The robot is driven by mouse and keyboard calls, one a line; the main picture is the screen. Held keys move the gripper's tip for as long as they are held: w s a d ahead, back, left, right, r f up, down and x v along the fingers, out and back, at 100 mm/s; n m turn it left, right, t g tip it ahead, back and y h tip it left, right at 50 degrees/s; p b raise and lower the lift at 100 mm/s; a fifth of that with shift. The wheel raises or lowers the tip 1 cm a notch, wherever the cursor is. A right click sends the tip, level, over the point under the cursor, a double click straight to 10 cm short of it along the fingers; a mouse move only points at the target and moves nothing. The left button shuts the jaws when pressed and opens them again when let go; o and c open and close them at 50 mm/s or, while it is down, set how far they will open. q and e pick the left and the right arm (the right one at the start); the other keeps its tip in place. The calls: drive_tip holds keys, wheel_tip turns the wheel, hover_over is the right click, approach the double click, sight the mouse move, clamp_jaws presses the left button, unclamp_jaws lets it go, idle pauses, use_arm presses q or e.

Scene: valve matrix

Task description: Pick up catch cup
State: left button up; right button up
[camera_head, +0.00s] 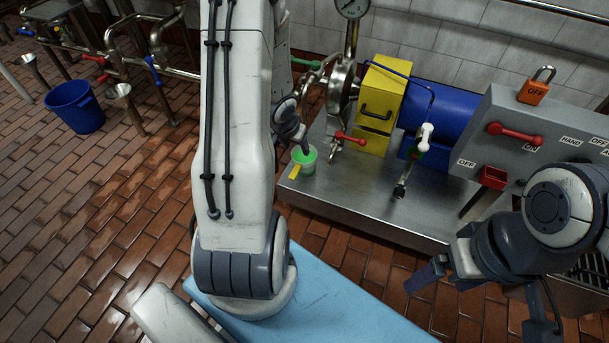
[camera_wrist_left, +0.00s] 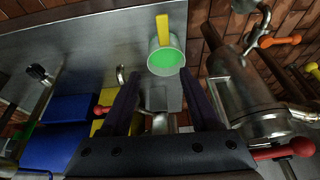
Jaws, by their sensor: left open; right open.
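The catch cup (camera_head: 303,160) is a small pale cup with a bright green inside and a yellow handle. It stands at the left end of the steel bench top (camera_head: 325,190). In the left wrist view the cup (camera_wrist_left: 165,62) appears just beyond the fingertips, between their lines, with its handle pointing up in the picture. My left gripper (camera_head: 303,146) is open and empty, close to the cup; its arm hides part of the head view. Its two dark fingers (camera_wrist_left: 160,82) are spread apart. My right gripper (camera_head: 432,272) is open and empty in front of the bench.
A pump with a blue motor (camera_head: 445,105) and yellow housing (camera_head: 380,105) stands behind the cup. A red-handled valve (camera_head: 350,138) is close to its right. A grey control box (camera_head: 530,130) is further right. A blue bucket (camera_head: 74,107) stands on the open brick floor.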

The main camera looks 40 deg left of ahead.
use_arm(q)
wheel_tip(320, 180, down, 3)
drive_tip(key=a, duration=0.1)
drive_tip(key=b, duration=0.5)
hover_over(298, 166)
drive_tip(key=s, duration=0.2)
wheel_tip(298, 166, down, 5)
drive_tip(key=shift+w+d+r, duration=0.1)
drive_tip(key=shift+d+r, duration=0.05)
drive_tip(key=b+x, duration=0.2)
drive_tip(key=x, duration=0.1)
drive_tip(key=b+x, duration=0.2)
drive_tip(key=shift+s+d, duration=0.1)
drive_tip(key=shift+s, duration=0.15)
use_arm(e)
wheel_tip(298, 166, down, 10)
use_arm(q)
clamp_jaws()
